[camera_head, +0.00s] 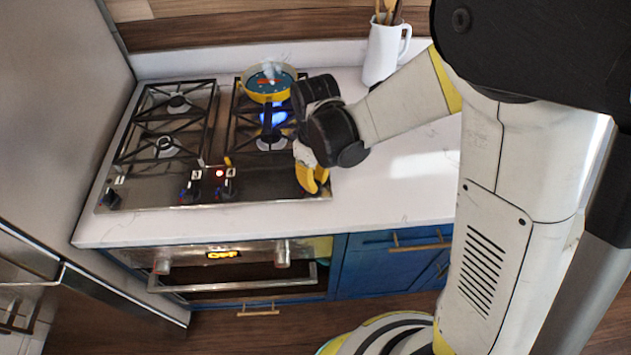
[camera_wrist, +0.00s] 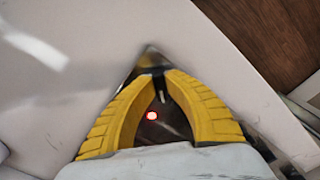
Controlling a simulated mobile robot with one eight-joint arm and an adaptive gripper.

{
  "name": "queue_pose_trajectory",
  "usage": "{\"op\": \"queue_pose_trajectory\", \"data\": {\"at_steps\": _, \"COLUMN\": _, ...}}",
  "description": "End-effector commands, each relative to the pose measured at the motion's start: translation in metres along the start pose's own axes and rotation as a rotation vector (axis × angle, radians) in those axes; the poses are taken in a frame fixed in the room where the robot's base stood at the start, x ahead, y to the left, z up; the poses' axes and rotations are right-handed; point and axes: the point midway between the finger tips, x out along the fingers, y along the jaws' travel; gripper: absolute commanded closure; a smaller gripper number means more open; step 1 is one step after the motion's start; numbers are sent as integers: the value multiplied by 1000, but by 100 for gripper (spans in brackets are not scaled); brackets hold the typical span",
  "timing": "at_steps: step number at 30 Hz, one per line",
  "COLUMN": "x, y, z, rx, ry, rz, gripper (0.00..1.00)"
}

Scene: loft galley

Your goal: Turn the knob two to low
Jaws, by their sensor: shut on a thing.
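The black cooktop (camera_head: 250,196) has a row of dark knobs along its front edge. I see a far-left knob (camera_head: 112,199), a middle-left knob (camera_head: 190,192) and a middle-right knob (camera_head: 226,189). Small number labels sit by the middle knobs but are too small to read surely. My gripper (camera_head: 312,180) is at the front right corner of the cooktop, its yellow fingers pointing down. In the wrist view the fingertips (camera_wrist: 153,76) meet around a small dark part, apparently a knob, mostly hidden by the fingers. A red light (camera_wrist: 152,115) shows between the fingers.
A blue flame (camera_head: 273,119) burns at the right burners. A yellow pan (camera_head: 267,90) with steaming contents stands at the back right. A white pitcher (camera_head: 383,54) with utensils stands behind my arm. The white counter (camera_head: 400,195) right of the cooktop is clear.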

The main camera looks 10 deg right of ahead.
Motion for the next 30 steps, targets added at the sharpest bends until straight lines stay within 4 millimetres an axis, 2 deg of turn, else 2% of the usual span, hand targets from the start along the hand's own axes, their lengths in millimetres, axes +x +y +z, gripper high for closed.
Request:
{"op": "queue_pose_trajectory", "data": {"at_steps": 12, "x": 0, "y": -1, "z": 0, "rx": 203, "ry": 0, "rz": 0, "gripper": 100}}
{"op": "queue_pose_trajectory", "data": {"at_steps": 29, "x": 0, "y": -1, "z": 0, "rx": 235, "ry": -1, "rz": 0, "gripper": 100}}
{"op": "queue_pose_trajectory", "data": {"at_steps": 30, "x": 0, "y": -1, "z": 0, "rx": 235, "ry": -1, "rz": 0, "gripper": 81}}
